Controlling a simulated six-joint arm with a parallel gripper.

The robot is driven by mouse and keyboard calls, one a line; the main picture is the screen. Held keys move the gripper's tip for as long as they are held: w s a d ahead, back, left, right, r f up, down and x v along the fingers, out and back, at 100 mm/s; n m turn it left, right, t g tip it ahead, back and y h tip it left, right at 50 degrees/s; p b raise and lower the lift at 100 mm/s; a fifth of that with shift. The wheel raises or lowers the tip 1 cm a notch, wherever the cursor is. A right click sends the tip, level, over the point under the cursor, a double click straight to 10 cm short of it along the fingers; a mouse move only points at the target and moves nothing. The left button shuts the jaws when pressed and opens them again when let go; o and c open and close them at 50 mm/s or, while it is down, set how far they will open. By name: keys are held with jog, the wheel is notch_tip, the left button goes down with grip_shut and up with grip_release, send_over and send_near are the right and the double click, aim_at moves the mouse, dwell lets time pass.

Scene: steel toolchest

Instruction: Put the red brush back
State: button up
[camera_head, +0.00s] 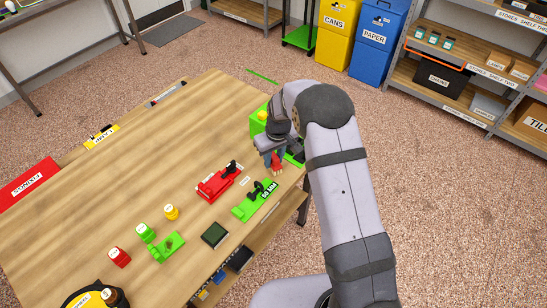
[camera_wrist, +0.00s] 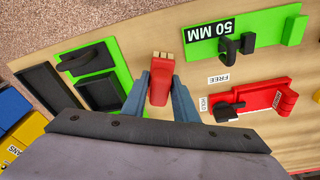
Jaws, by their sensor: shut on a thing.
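The red brush (camera_wrist: 161,70) has a red body with pale bristle tips that point to the top of the wrist view. My gripper (camera_wrist: 162,90) is shut on it, with one blue-grey finger on each side. In the head view my gripper (camera_head: 272,152) is over the far right end of the wooden table, and the brush (camera_head: 277,163) shows just below it. I cannot tell whether the brush touches the tabletop. A green holder with black trays (camera_wrist: 97,93) and a black handle lies just left of the brush in the wrist view.
A red clamp fixture (camera_head: 216,185) and a green 50 MM fixture (camera_head: 254,203) stand on the table (camera_head: 130,150) close by. The table's middle is clear.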

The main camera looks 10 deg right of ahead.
aim_at(276, 159)
jog(key=shift+f, duration=0.15)
jog(key=o, duration=1)
jog(key=shift+o, duration=0.2)
notch_tip(276, 159, up, 12)
jog(key=s+b, duration=0.2)
jog(key=b, duration=0.1)
jog(key=s+d+m, duration=0.1)
jog(key=s+d, duration=0.1)
jog(key=s, duration=0.7)
jog(key=s+d+f+m+g, duration=0.1)
jog(key=s+d+m, duration=0.1)
jog(key=s, duration=0.7)
jog(key=s+d+m, duration=0.1)
jog(key=s+d, duration=0.2)
jog(key=s, duration=0.6)
jog(key=shift+s+d+f+g+h, duration=0.25)
jog(key=shift+s+f+g+h, duration=0.05)
jog(key=shift+s+f+h, duration=0.1)
